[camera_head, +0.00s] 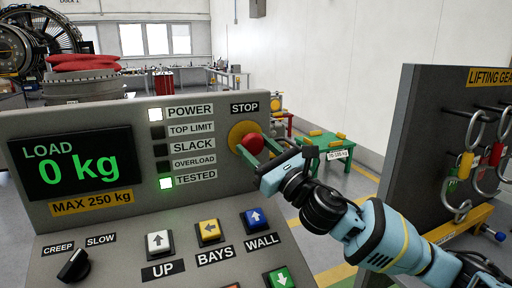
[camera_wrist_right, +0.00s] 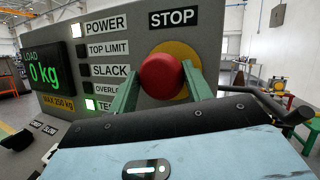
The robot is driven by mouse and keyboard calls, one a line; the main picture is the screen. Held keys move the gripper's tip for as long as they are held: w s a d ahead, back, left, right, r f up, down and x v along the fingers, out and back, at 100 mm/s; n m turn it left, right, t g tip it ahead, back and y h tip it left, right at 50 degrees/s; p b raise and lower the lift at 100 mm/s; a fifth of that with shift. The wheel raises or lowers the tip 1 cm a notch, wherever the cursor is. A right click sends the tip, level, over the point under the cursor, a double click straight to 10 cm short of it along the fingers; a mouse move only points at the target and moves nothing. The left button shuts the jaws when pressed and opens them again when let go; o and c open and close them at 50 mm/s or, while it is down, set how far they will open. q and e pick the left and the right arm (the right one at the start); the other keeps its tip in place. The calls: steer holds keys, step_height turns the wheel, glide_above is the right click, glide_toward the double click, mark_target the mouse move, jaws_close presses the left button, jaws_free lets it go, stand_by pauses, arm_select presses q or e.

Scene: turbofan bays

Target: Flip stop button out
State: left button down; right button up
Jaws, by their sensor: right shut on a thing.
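The red stop button (camera_head: 252,144) sits on a yellow round plate (camera_head: 237,131) at the upper right of the grey control panel, under a STOP label. It also shows large in the right wrist view (camera_wrist_right: 161,76). My right gripper (camera_head: 254,149) has its green fingers on either side of the button, shut on it. In the right wrist view one finger is left of the button and one is right of it. My left gripper is not in view.
The panel (camera_head: 120,216) carries a display reading 0 kg, with the POWER and TESTED lamps lit. Below are a CREEP/SLOW knob (camera_head: 74,265) and several arrow buttons. A dark board (camera_head: 415,135) with hanging hooks stands right of my right arm.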

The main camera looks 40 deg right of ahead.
steer(key=o, duration=1)
steer(key=shift+a, duration=0.1)
steer(key=o, duration=0.4)
steer(key=shift+s, duration=0.3)
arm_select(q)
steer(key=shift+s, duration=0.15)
arm_select(e)
steer(key=shift+w, duration=0.1)
steer(key=shift+s+f, duration=0.25)
steer(key=shift+s, duration=0.1)
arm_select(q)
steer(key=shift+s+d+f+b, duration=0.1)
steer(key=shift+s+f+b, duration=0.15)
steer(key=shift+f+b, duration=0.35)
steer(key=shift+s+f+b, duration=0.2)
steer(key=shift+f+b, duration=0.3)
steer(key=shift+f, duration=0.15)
arm_select(e)
steer(key=shift+v, duration=3.5)
steer(key=shift+r, duration=0.1)
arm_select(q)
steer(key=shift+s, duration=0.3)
